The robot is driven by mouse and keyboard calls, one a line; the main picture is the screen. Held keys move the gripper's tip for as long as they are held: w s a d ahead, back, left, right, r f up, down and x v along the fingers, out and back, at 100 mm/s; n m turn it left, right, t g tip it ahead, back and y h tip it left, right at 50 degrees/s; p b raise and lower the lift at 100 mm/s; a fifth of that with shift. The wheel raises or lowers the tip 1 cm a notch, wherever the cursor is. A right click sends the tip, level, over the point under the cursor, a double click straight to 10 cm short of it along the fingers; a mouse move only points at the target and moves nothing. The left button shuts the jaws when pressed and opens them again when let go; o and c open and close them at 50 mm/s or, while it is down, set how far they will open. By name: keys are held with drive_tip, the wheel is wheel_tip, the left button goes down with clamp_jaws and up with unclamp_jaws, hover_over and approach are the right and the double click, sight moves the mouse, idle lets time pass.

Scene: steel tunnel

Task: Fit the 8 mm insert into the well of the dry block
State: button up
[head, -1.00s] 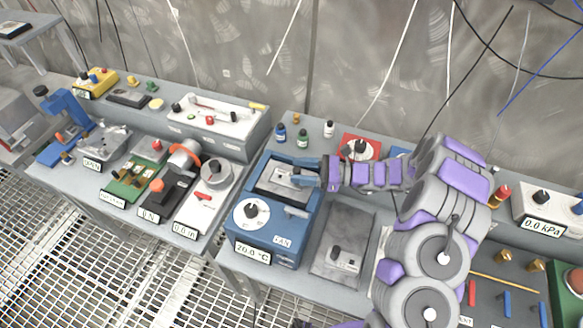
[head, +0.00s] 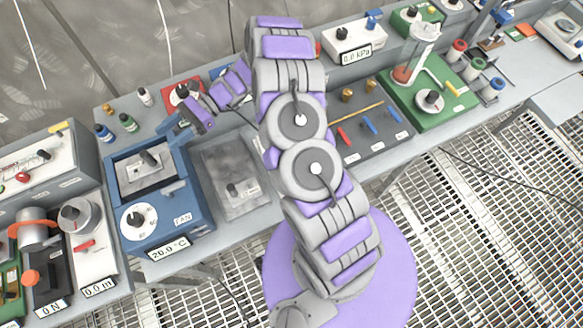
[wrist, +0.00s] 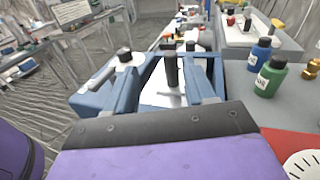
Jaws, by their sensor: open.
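The dry block (head: 184,205) is a blue box with a dial, a FAN label and a 20.0 °C display. Its open top holds a silver plate (head: 130,182) with an upright dark-topped post (head: 150,158). In the wrist view the black post (wrist: 171,68) stands above the silver plate (wrist: 152,97). I cannot tell whether this is the 8 mm insert or how deep it sits. My gripper (head: 174,134) is open at the block's back right corner. In the wrist view its fingers (wrist: 180,78) lie either side of the post, apart from it.
A grey tray (head: 222,165) right of the block holds a small pale piece with a dark knob (head: 232,189). Small bottles (head: 127,122) stand behind the block. A red unit (head: 180,93) is behind the tray. Instruments crowd the bench left and right.

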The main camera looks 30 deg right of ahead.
drive_tip(key=s+d+r+n+g+h, duration=0.1)
drive_tip(key=s+r+n+g+h, duration=0.2)
drive_tip(key=s+r+n+h, duration=0.9)
drive_tip(key=s+d+r+n+t+h, duration=0.2)
drive_tip(key=s+d+t+h, duration=0.3)
drive_tip(key=s+d, duration=1.3)
drive_tip(key=s+r, duration=0.1)
drive_tip(key=s, duration=0.2)
drive_tip(key=shift+s+r+n, duration=0.15)
drive_tip(key=shift+s+n, duration=0.2)
drive_tip(key=shift+n, duration=0.05)
drive_tip(key=shift+a, duration=0.1)
